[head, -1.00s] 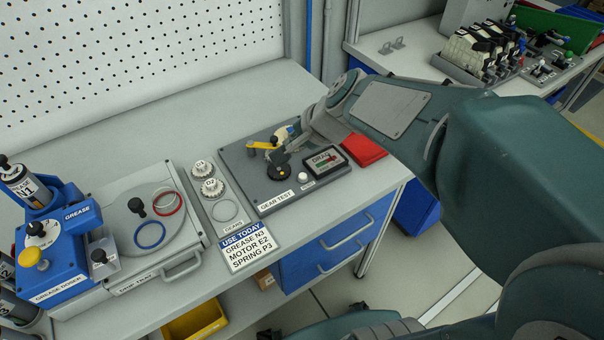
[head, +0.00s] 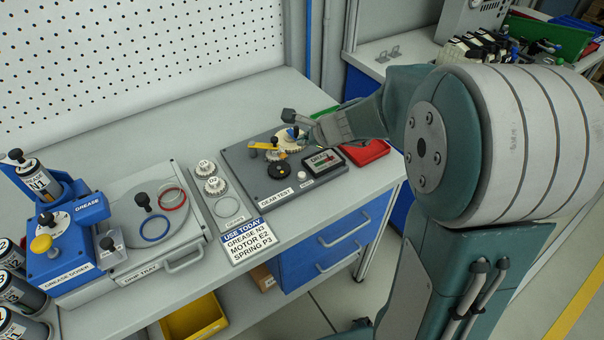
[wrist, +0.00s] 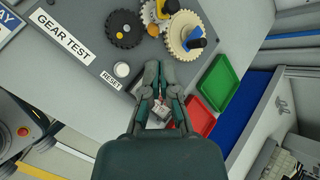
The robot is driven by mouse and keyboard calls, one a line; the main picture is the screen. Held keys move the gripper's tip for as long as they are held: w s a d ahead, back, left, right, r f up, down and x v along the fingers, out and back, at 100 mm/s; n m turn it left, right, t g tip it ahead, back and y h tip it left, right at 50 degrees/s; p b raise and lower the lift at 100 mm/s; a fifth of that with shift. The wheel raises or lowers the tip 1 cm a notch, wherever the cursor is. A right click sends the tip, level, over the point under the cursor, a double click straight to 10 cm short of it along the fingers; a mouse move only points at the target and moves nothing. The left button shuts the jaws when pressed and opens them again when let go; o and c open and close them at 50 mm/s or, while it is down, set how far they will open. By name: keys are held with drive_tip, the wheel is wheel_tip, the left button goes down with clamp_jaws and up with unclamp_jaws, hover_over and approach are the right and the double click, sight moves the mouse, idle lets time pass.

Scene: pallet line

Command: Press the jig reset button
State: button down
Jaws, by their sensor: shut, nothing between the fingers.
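The reset button (head: 305,174) is a small white round button at the front of the grey gear test board (head: 243,166). In the wrist view the button (wrist: 122,69) sits beside the RESET label, left of my fingertips and apart from them. My gripper (wrist: 159,68) is shut and empty. In the head view my gripper (head: 302,130) is above the back right part of the board, behind the button. The drag gauge (head: 324,160) stands right of the button; in the wrist view my fingers mostly cover it.
A dark gear (wrist: 122,28) and a cream gear (wrist: 186,33) stand on the board near my fingertips. A red tray (head: 367,152) and a green tray (wrist: 220,82) lie to the right. The grease doser (head: 62,245) and drip tray (head: 180,258) are far left.

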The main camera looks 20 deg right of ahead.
sight(300, 171)
drive_tip(key=shift+f, duration=4.4)
drive_tip(key=shift+f, duration=0.1)
drive_tip(key=shift+s+f, duration=0.1)
drive_tip(key=shift+f, duration=0.1)
drive_tip(key=shift+f, duration=0.55)
drive_tip(key=shift+r, duration=1)
drive_tip(key=shift+r, duration=2.5)
